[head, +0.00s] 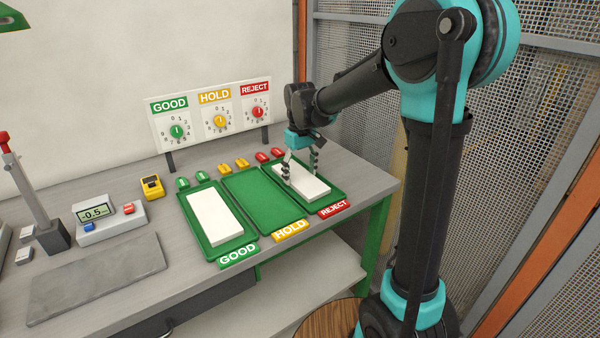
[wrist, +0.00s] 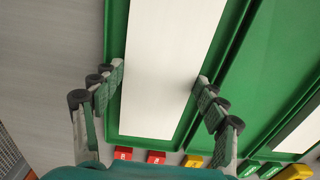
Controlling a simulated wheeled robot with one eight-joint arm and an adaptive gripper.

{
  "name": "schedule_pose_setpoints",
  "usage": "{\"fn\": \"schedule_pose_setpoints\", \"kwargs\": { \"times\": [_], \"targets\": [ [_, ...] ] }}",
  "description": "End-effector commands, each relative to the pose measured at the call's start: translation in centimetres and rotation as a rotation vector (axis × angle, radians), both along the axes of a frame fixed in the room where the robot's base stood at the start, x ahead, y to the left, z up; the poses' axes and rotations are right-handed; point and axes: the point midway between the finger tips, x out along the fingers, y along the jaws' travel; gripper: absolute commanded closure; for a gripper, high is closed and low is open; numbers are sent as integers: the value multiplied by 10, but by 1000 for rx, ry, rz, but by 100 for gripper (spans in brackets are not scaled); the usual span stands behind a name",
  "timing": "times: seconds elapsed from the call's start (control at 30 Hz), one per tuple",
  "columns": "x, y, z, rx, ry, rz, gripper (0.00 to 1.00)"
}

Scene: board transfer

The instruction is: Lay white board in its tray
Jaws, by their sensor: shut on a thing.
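A white board (head: 315,188) is at the REJECT tray (head: 337,193), lying flat within its green rim or just above it; I cannot tell if it touches the floor of the tray. My gripper (head: 300,177) reaches down over it and is shut on this board across its width. In the wrist view, the fingers (wrist: 160,75) are on both long sides of the board (wrist: 168,50), with green tray (wrist: 116,30) showing around it. A second white board (head: 214,219) lies in the GOOD tray (head: 240,239).
The green HOLD tray (head: 262,200) between them is empty. Red, yellow and green pairs of small blocks stand behind the trays. A dial panel (head: 212,115) stands at the back. A gauge (head: 105,217) and a grey mat (head: 95,283) are at left.

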Motion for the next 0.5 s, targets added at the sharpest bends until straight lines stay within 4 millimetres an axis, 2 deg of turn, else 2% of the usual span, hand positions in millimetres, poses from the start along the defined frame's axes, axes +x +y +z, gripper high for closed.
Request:
{"fn": "schedule_pose_setpoints", "kwargs": {
  "times": [0.07,0.1,0.27,0.5],
  "targets": [
    [0,0,-1,0,0,0,68],
    [0,0,-1,0,0,0,24],
    [0,0,-1,0,0,0,4],
    [0,0,-1,0,0,0,3]
  ]
}}
